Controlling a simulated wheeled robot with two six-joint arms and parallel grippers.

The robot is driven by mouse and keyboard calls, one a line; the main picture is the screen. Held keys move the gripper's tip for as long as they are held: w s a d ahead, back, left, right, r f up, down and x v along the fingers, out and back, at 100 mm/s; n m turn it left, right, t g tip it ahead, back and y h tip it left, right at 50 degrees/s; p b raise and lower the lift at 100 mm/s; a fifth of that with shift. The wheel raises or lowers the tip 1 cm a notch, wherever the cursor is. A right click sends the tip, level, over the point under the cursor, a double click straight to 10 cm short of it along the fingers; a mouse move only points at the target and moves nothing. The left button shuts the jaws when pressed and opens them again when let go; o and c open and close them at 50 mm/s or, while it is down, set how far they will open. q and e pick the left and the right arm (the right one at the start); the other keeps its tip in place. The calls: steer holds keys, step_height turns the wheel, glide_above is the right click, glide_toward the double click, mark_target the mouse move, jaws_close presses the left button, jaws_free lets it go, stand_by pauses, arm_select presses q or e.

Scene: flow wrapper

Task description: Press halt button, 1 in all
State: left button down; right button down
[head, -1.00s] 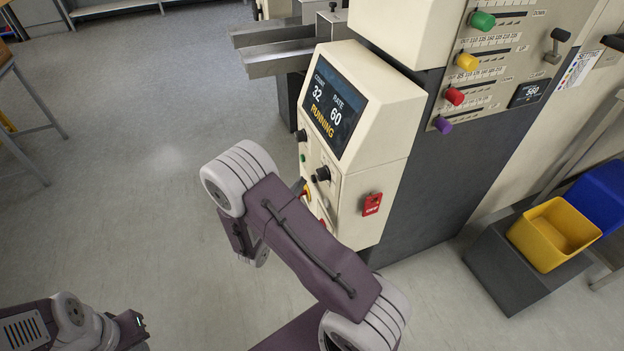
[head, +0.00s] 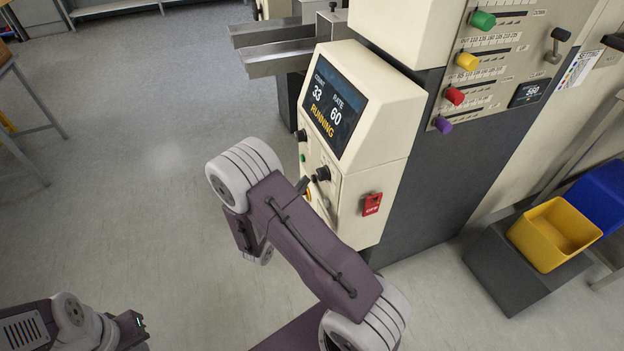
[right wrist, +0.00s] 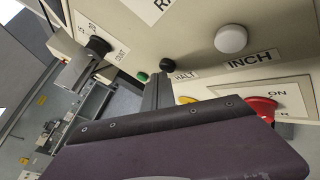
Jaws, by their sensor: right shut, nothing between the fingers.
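The halt button, a black round button (right wrist: 167,65) with a HALT label beside it, sits on the cream control panel in the right wrist view. My right gripper (right wrist: 157,90) is shut and empty. Its dark tips lie just beside and below the button in that view; I cannot tell if they touch it. In the head view the right gripper's tip (head: 302,185) shows by the front panel of the machine (head: 370,100), partly behind my arm. The screen (head: 334,107) reads RUNNING, count 33, rate 60. My left arm shows at bottom left, without its fingers.
A black knob (right wrist: 98,46) sticks out at left. A yellow bin (head: 553,235) stands right of the machine.

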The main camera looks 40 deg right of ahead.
steer(key=shift+s+d, duration=0.1)
steer(key=shift+d, duration=0.15)
steer(key=shift+a, duration=0.15)
stand_by(0.4)
steer(key=shift+w+a, duration=0.2)
steer(key=shift+a, duration=0.45)
steer(key=a, duration=0.2)
steer(key=w+a, duration=0.1)
steer(key=a, duration=0.2)
steer(key=shift+w, duration=0.1)
stand_by(0.8)
